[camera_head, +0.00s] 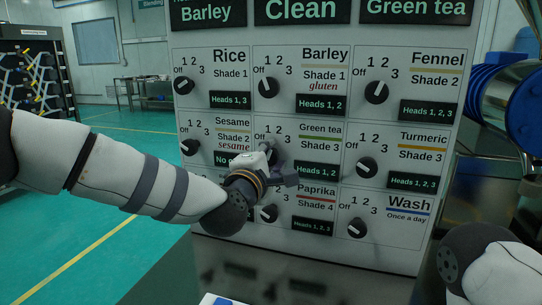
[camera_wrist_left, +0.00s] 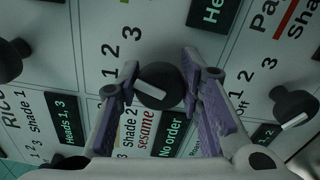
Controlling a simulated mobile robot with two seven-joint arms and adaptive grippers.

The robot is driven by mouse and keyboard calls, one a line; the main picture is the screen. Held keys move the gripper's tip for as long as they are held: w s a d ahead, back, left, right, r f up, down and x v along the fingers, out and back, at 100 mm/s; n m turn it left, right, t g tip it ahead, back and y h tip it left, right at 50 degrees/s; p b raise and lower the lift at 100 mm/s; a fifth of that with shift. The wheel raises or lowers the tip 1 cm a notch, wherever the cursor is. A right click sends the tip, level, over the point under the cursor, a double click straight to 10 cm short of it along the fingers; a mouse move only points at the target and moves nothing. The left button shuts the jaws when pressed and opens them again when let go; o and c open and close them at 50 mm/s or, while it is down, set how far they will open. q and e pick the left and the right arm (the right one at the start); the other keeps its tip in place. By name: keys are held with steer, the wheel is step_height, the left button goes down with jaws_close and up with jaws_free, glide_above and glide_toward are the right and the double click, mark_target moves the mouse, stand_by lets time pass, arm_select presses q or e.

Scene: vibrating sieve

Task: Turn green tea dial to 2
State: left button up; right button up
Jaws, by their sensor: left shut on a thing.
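The green tea dial (camera_wrist_left: 157,92) is a round black knob with a white bar, in the middle of the panel. In the head view the dial (camera_head: 273,150) is partly hidden by my left gripper (camera_head: 287,180). In the left wrist view the fingers of my left gripper (camera_wrist_left: 160,88) stand on both sides of the knob, shut on it. The numbers 1, 2 and 3 show beside it; Off is hidden there. The white bar lies roughly toward the numbers, but its exact setting is unclear. My right gripper is out of view.
Neighbouring dials are close: the barley dial (camera_head: 268,87) above, the sesame dial (camera_head: 189,147) left, the turmeric dial (camera_head: 367,167) right and the paprika dial (camera_head: 268,213) below. A blue and metal machine (camera_head: 510,105) stands at the right. The green floor (camera_head: 110,225) is open at left.

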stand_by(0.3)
arm_select(q)
steer(key=o, duration=1.1)
steer(key=shift+o, duration=0.2)
steer(key=v, duration=1.2)
